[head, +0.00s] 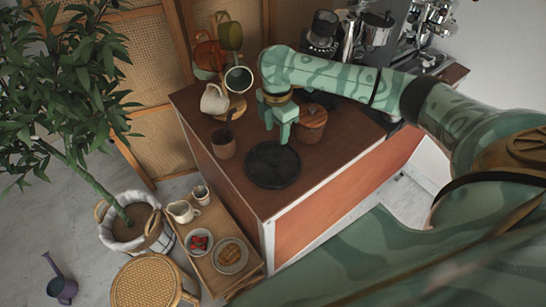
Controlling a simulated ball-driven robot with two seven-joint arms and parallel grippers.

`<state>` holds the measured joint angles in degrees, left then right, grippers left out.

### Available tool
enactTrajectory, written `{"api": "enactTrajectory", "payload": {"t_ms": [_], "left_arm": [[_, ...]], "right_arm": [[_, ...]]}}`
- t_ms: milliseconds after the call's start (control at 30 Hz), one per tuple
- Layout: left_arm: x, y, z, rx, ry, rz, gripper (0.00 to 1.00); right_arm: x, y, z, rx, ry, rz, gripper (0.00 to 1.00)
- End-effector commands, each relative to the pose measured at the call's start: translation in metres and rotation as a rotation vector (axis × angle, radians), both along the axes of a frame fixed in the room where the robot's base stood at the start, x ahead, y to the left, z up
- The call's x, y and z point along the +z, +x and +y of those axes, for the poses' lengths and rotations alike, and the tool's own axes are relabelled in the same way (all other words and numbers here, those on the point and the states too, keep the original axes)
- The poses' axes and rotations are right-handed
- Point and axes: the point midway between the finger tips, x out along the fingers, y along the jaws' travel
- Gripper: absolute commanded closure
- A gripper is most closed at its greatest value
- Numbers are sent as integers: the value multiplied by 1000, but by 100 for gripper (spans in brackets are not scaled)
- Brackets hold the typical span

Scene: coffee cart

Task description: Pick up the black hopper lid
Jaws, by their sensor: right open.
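A dark coffee grinder (320,40) stands at the back of the cart. Its black top (325,17) looks like the hopper lid, but it is too small to make out clearly. My right gripper (277,134) points down over the cart, open and empty. It is in front of the grinder and well apart from it, just beyond a round black tray (273,178) and beside a wooden lidded pot (312,120). My left gripper is not in view.
Cups and a white jug (214,99) stand on the cart's left side, with a brown pot (223,143) nearer. A metal canister (377,28) and an espresso machine (432,18) are at the back right. A low wooden tray table (213,262) holds food at lower left.

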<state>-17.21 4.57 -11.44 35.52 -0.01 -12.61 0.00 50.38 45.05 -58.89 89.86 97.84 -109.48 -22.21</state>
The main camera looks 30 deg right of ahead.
Motion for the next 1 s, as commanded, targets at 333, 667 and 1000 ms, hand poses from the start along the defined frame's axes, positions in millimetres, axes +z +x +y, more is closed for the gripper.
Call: {"api": "enactTrajectory", "payload": {"t_ms": [333,667,1000], "left_arm": [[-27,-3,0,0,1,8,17],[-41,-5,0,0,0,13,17],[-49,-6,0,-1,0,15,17]], "right_arm": [[-76,1,2,-1,3,-1,53],[-107,4,6,0,3,0,53],[-132,5,7,0,1,-5,53]]}}
